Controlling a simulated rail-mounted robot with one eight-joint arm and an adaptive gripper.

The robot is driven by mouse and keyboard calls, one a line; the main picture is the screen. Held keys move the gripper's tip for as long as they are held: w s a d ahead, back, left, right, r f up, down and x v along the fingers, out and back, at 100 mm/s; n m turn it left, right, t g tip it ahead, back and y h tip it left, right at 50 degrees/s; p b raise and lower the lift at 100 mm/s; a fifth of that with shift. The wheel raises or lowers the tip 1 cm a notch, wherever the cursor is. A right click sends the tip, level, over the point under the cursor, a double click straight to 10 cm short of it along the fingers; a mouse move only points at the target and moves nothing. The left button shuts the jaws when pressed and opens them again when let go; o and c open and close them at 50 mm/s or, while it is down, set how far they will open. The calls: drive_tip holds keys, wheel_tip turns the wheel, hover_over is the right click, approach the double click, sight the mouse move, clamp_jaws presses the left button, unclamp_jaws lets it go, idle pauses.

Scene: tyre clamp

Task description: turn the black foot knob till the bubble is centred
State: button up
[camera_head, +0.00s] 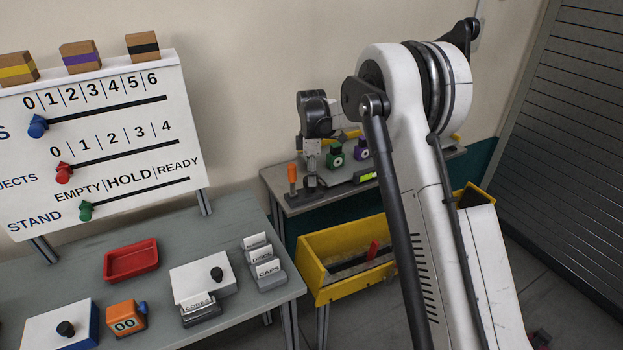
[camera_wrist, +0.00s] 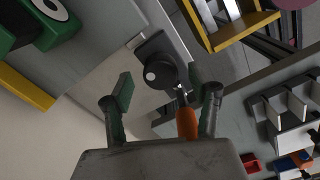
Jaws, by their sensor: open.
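The level's yellow-green vial (camera_head: 366,177) shows on the back bench in the head view. The bubble is too small to make out. In the wrist view a black part with a round, white-spotted knob (camera_wrist: 158,72) lies just beyond my fingers, at the edge of a pale plate. I cannot tell for certain that it is the foot knob. My gripper (camera_wrist: 162,88) is open, with its fingers apart on either side below this part, and nothing is held. In the head view my gripper (camera_head: 312,152) is over the bench's left part, partly hidden by its own wrist.
An orange handle (camera_head: 292,173) stands at the bench's left; it also shows beside my right finger (camera_wrist: 186,124). Green (camera_head: 335,158) and purple (camera_head: 361,148) items stand behind. A yellow bin (camera_head: 345,275) is below. The grey front table (camera_head: 236,222) holds trays and boxes.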

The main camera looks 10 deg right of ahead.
drive_tip(key=shift+f, duration=1.3)
drive_tip(key=shift+c, duration=0.2)
drive_tip(key=c, duration=1.1)
